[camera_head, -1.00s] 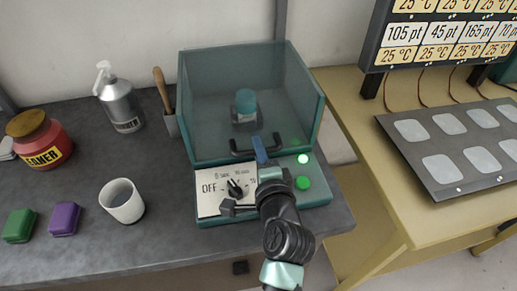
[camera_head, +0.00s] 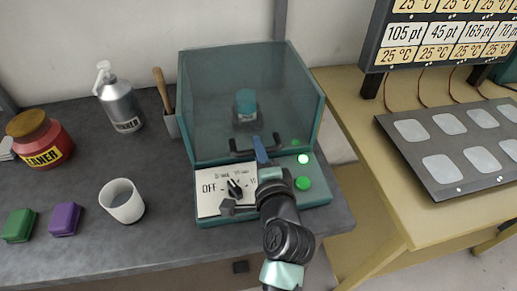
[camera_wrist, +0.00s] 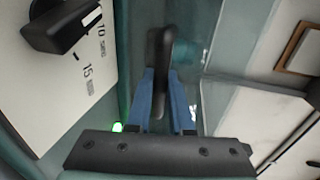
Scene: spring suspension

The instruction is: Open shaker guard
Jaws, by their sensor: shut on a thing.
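The shaker (camera_head: 204,222) is a teal machine on the dark bench, with a see-through guard (camera_head: 215,110) standing over its platform. A teal-capped jar (camera_head: 246,103) shows inside, behind the guard. A black bar handle (camera_head: 240,153) runs along the guard's lower front. My gripper (camera_head: 260,150) reaches up to the handle's right part. In the wrist view, its blue fingers (camera_wrist: 160,100) are shut with the dark handle (camera_wrist: 160,48) between them.
A white cup (camera_head: 121,201), purple block (camera_head: 64,219), green block (camera_head: 19,225), red jar (camera_head: 40,141) and metal pump bottle (camera_head: 120,104) stand to the left. A yellow table (camera_head: 400,215) with a grey plate is at right.

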